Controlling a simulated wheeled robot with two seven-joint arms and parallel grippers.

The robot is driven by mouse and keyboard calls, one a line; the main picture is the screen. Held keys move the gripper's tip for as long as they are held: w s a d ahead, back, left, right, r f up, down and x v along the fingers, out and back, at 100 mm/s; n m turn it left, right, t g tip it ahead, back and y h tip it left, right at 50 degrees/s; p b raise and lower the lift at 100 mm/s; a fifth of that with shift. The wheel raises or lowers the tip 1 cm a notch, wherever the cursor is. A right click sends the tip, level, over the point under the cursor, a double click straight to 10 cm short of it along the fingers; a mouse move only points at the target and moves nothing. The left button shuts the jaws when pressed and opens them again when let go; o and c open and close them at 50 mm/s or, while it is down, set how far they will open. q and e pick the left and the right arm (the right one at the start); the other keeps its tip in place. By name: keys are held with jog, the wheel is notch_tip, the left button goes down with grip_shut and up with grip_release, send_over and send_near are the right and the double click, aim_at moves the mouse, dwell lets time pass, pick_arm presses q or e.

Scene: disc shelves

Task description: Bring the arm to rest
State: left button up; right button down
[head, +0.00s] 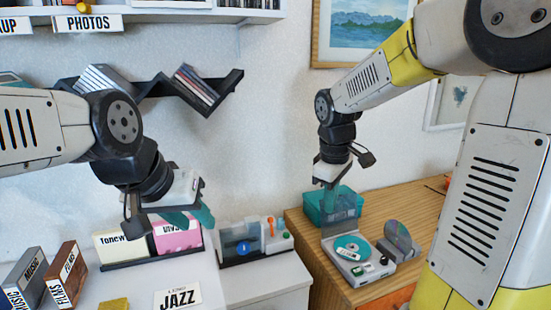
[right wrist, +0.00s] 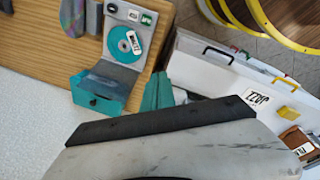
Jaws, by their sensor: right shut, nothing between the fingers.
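My right arm comes in from the right in the head view. Its gripper (head: 330,184) is shut and empty, pointing down in front of the teal box (head: 345,204) and above the open disc player. In the right wrist view, its teal fingertips (right wrist: 158,92) show past the dark edge of the hand, with no object between them. My left gripper (head: 192,217) hangs in front of the pink and cream disc sleeves; its teal fingers show, but their gap is unclear.
The open disc player (head: 350,270) holding a teal disc stands on the wooden desk (head: 310,250). A grey disc holder (head: 399,242) stands beside it. A zigzag shelf (head: 150,88) hangs behind.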

jog(key=s+r+m+t+y, duration=0.1)
jog(key=s+r+m+t, duration=0.1)
jog(key=s, duration=0.5)
jog(key=s+r+m+t+y, duration=0.1)
jog(key=s+r+m+t, duration=0.1)
jog(key=s+m, duration=0.5)
jog(key=shift+s+r+m+y, duration=0.35)
jog(key=shift+s+r, duration=0.25)
jog(key=shift+r, duration=0.3)
